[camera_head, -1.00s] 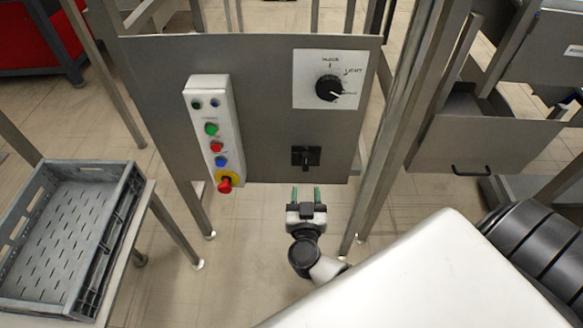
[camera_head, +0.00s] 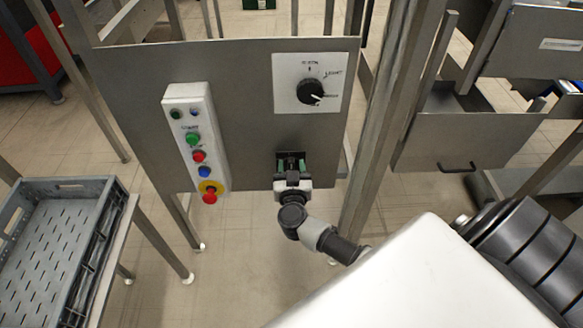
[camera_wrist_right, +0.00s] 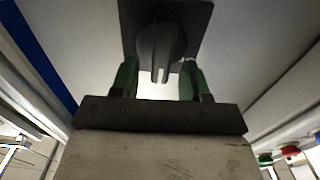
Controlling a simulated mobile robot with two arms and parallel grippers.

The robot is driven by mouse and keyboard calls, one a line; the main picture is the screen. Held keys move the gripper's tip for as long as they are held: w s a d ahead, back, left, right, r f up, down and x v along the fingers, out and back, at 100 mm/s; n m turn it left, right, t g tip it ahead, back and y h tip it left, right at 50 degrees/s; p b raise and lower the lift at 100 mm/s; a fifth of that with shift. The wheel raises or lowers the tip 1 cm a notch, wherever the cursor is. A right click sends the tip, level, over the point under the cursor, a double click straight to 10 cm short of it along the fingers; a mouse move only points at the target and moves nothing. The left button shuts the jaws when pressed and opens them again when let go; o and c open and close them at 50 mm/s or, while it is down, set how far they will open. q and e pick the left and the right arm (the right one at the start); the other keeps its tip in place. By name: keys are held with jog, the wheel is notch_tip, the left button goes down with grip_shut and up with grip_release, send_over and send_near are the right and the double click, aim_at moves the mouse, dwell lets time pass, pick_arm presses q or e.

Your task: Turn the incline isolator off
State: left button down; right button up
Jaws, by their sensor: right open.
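The isolator is a black rotary switch on a dark square plate, low on the grey panel (camera_head: 245,120). In the head view my right gripper (camera_head: 292,165) is at it and hides most of it. In the right wrist view the isolator knob (camera_wrist_right: 160,50) shows its handle between my two green fingertips (camera_wrist_right: 158,78). The right gripper is open, with one finger on each side of the handle and a visible gap to it. I cannot tell whether the fingers touch the plate. My left gripper is not in view.
A white button box (camera_head: 197,140) with coloured buttons and a red emergency stop (camera_head: 209,196) is on the panel's left. A black selector dial (camera_head: 310,91) is above the isolator. A grey crate (camera_head: 55,240) stands at left. A metal post (camera_head: 385,120) is close on the right.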

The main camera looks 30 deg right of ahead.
grip_shut()
jog(key=shift+a+r+p, duration=0.1)
jog(key=shift+r+p, duration=0.1)
jog(key=shift+p, duration=0.5)
jog(key=n+p, duration=0.4)
jog(key=p, duration=0.1)
jog(key=n+p, duration=0.1)
jog(key=p, duration=0.2)
jog(key=shift+w+a+n, duration=0.25)
jog(key=shift+a+n, duration=0.15)
jog(key=shift+a+f+n+p, duration=0.1)
jog(key=shift+f+n+p, duration=0.05)
jog(key=shift+n+p, duration=0.35)
jog(key=shift+a+f+n+p, duration=0.1)
jog(key=shift+f+n+p, duration=0.1)
jog(key=shift+n+p, duration=0.55)
jog(key=n, duration=0.3)
jog(key=shift+w+a+f+p, duration=0.1)
jog(key=shift+w+f+p, duration=0.05)
jog(key=shift+f+p, duration=0.15)
jog(key=shift+w+a+f+n+p, duration=0.1)
jog(key=shift+f+n+p, duration=0.15)
jog(key=shift+n, duration=1.35)
jog(key=shift+a+f+n+p, duration=0.1)
jog(key=shift+f+n, duration=0.15)
jog(key=shift+n, duration=1.3)
